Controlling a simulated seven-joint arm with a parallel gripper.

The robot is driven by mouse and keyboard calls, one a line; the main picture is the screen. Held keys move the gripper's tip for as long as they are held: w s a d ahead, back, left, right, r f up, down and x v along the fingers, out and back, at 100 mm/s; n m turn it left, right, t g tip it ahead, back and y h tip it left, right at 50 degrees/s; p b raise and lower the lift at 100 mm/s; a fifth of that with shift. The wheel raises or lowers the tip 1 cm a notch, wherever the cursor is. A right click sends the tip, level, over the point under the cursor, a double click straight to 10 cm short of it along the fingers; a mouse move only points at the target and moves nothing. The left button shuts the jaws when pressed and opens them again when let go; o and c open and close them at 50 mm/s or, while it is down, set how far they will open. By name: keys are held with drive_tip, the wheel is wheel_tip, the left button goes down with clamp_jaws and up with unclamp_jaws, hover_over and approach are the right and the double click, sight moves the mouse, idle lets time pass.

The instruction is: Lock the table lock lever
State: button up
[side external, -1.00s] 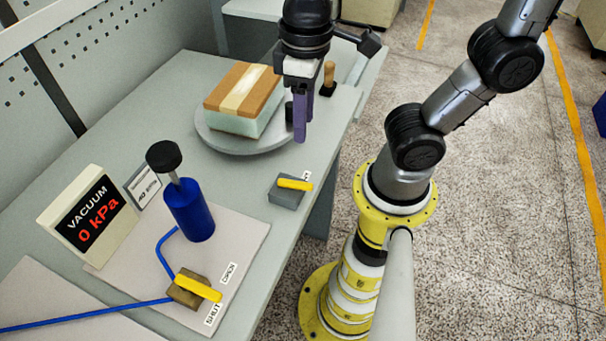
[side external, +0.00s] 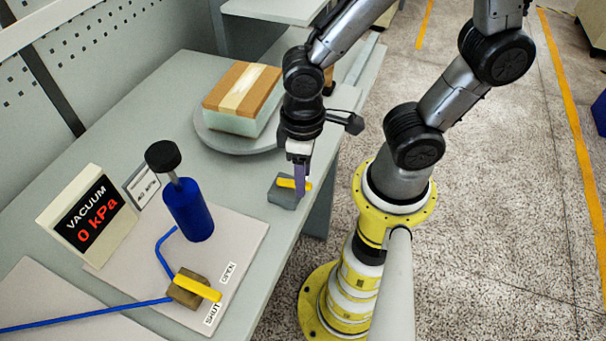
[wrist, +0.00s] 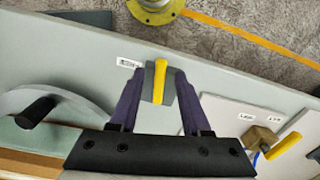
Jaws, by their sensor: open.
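The table lock lever (side external: 286,182) is a yellow handle on a small grey block (side external: 284,199) near the table's front edge. It also shows in the wrist view (wrist: 159,84), pointing toward the table edge. My gripper (side external: 299,190) is down at the lever, its purple fingers hiding part of it in the side view. In the wrist view the fingers of my gripper (wrist: 160,74) are apart, one on each side of the lever and block. I cannot tell whether a finger touches the lever. A small white label (wrist: 129,63) lies left of the block.
The round turntable (side external: 232,143) behind bears a foam-and-wood block (side external: 243,97) and has a black knob (wrist: 36,110). To the left stand a blue pump (side external: 189,211), a vacuum display (side external: 88,211) reading 0 kPa, and a yellow-handled valve (side external: 193,289) with blue tubing.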

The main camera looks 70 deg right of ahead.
drive_tip(key=shift+f, duration=0.35)
drive_tip(key=shift+c, duration=0.3)
clamp_jaws()
drive_tip(key=shift+a+m, duration=0.45)
drive_tip(key=shift+m, duration=0.75)
drive_tip(key=shift+o, duration=0.3)
unclamp_jaws()
